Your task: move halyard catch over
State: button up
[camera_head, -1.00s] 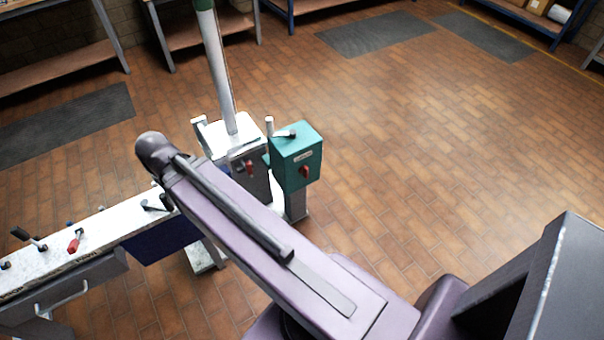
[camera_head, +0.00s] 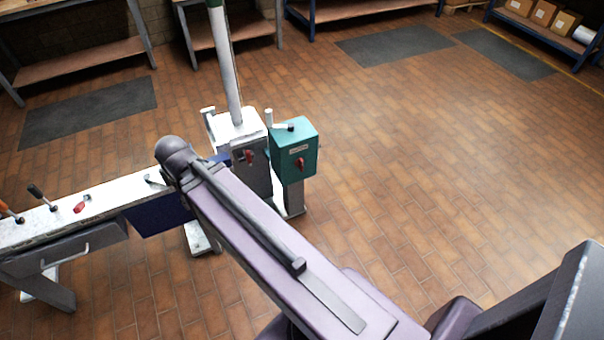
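A pale mast (camera_head: 226,70) with a green band near the top stands on a white-topped grey pedestal (camera_head: 237,125). A small red lever (camera_head: 250,157) is on the pedestal's front face. A teal box (camera_head: 290,143) on a grey post stands just right of it, with a crank on top and a red handle (camera_head: 299,164) on its front. I cannot tell which of these fittings is the halyard catch. My purple arm crosses in front, its dark rounded joint left of the pedestal. My gripper is not in view.
A white-topped bench (camera_head: 120,198) with several levers and a drawer runs along the left. A dark blue panel (camera_head: 162,215) hangs at its right end. Shelves line the back, with boxes (camera_head: 545,14) at top right. The brick floor (camera_head: 440,180) on the right is clear.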

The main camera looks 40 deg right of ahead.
aim_at(299, 162)
jog(key=u, duration=0.1)
jog(key=k, duration=1.15)
jog(key=z, duration=1.75)
jog(key=i, duration=1)
jog(key=z, duration=0.05)
